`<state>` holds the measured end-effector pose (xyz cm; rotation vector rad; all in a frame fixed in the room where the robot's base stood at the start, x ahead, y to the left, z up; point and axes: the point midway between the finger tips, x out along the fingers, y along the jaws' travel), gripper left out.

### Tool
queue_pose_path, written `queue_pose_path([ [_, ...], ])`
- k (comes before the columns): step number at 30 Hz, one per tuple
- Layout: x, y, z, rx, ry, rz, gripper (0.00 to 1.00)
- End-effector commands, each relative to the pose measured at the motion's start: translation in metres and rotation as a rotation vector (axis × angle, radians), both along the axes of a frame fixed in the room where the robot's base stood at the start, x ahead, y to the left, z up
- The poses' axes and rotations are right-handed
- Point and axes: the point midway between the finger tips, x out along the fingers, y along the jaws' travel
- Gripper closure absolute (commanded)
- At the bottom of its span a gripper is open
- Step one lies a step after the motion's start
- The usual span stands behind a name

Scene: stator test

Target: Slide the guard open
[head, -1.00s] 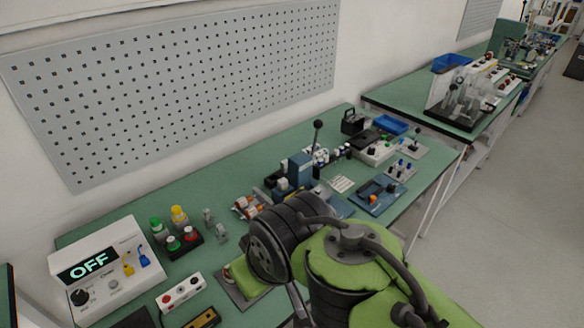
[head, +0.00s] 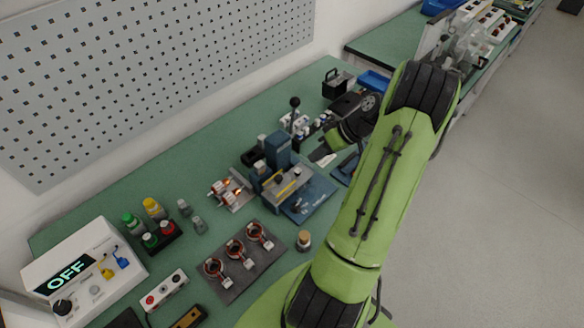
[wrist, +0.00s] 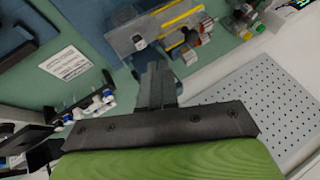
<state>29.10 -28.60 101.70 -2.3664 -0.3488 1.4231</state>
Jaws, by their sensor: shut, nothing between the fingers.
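A grey plate with a yellow strip (head: 287,186), which appears to be the guard, sits on a blue fixture (head: 318,192) in the middle of the bench. In the wrist view, the guard (wrist: 135,38) is at the top centre, with a small block on its near edge. My gripper (head: 318,155) is right of the fixture's blue tower (head: 278,150) in the head view. In the wrist view, the shut, empty fingers (wrist: 156,75) point toward the guard and look apart from it. My arm hides part of the bench on the right.
A black-knobbed lever (head: 295,102) stands behind the fixture. Left of the fixture is a small stand with copper-wound parts (head: 230,190). A dark mat (head: 238,285) with three wound stators lies in front. A white label (wrist: 66,63) is near my fingers.

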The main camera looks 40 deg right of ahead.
Motion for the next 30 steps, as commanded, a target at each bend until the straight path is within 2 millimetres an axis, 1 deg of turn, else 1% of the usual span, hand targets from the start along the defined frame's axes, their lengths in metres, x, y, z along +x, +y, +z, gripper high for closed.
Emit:
queue_pose_path([
  [1,0.005,0.006,-0.011,0.003,0.002,0.003,1.0],
  [8,0.029,0.026,-0.051,0.004,0.004,0.002,1.0],
  [12,0.034,0.049,-0.049,0.0,0.002,0.002,1.0],
  [15,0.035,0.059,-0.05,0.0,0.003,0.0,1.0],
  [18,0.036,0.063,-0.05,-0.001,0.003,-0.001,1.0],
  [27,0.036,0.064,-0.05,-0.001,0.003,-0.001,1.0],
  [30,0.037,0.07,-0.052,-0.001,0.003,0.001,1.0],
])
